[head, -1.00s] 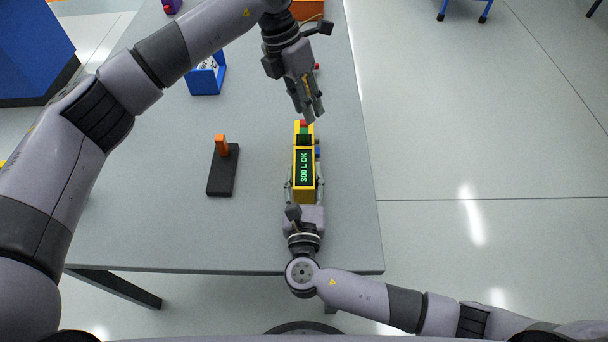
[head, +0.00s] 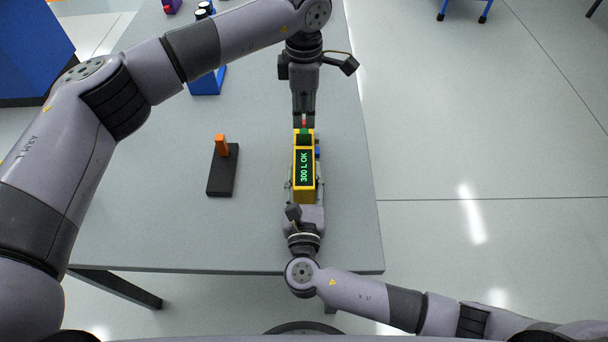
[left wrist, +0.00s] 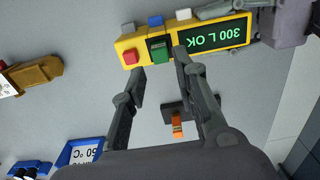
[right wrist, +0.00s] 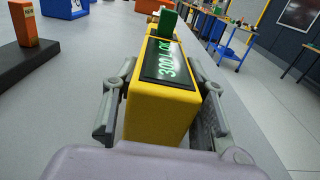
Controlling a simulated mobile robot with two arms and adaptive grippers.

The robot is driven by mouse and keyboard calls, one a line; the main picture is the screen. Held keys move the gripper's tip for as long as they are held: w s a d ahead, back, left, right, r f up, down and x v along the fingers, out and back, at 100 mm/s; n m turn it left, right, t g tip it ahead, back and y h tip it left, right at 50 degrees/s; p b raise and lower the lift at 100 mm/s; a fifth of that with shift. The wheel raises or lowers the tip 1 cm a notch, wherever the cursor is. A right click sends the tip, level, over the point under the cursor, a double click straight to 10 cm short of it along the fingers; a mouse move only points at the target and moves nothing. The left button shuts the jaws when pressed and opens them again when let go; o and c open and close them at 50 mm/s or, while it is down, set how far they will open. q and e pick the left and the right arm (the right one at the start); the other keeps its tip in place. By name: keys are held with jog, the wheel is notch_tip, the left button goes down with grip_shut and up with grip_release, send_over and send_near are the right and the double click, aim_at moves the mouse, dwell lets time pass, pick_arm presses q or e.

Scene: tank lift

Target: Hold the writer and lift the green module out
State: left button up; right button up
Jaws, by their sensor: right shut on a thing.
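The yellow writer (head: 304,190) lies on the grey table, its dark display reading "300 L OK". The green module (head: 305,136) sits in the writer's far end; it also shows in the left wrist view (left wrist: 160,52) and stands up from the writer in the right wrist view (right wrist: 168,20). My right gripper (right wrist: 162,95) is shut on the writer's near end, one finger along each side. My left gripper (left wrist: 160,72) is open, its fingertips close to the green module and apart from each other. In the head view the left gripper (head: 304,122) points down at the writer's far end.
A black block with an orange peg (head: 222,170) stands left of the writer. The left wrist view shows a brown-orange object (left wrist: 38,75). The table's right edge is close to the writer.

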aim_at(304, 131)
pick_arm(q)
jog(key=shift+f, duration=3.3)
jog(key=shift+c, duration=0.3)
grip_shut()
jog(key=shift+r, duration=0.15)
jog(key=shift+r, duration=4.15)
pick_arm(e)
jog(key=o, duration=1.5)
